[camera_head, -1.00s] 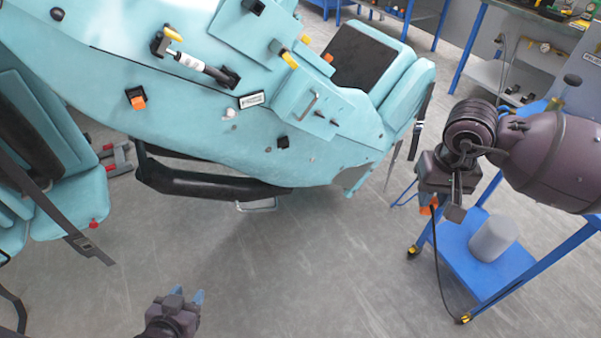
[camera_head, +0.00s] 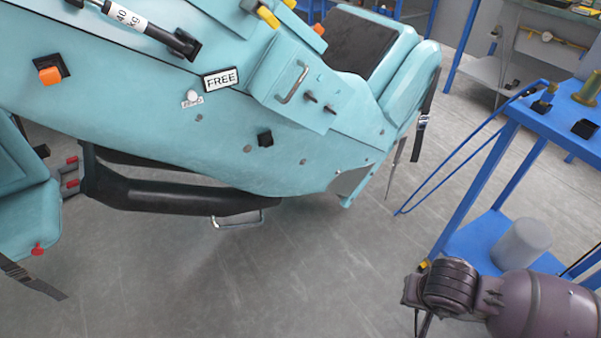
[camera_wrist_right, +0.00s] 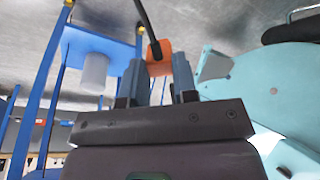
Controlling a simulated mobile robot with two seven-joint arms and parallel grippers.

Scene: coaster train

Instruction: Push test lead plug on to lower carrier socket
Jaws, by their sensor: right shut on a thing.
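The orange test lead plug (camera_wrist_right: 158,58) is between the blue-grey fingers of my right gripper (camera_wrist_right: 157,78) in the wrist view, with its black cable running up from it. In the head view my right wrist (camera_head: 450,288) is low at the right, and the plug and fingertips are not visible there. The teal carrier (camera_head: 190,130) fills the upper left. Another black socket at the left holds an orange plug (camera_head: 50,75). My left gripper is out of view.
A blue trolley (camera_head: 560,130) with a grey cylinder (camera_head: 521,245) on its lower shelf stands at the right, close to my right arm. A metal handle (camera_head: 292,82) and a black curved bar (camera_head: 150,197) stick out from the carrier. Grey floor is clear below the carrier.

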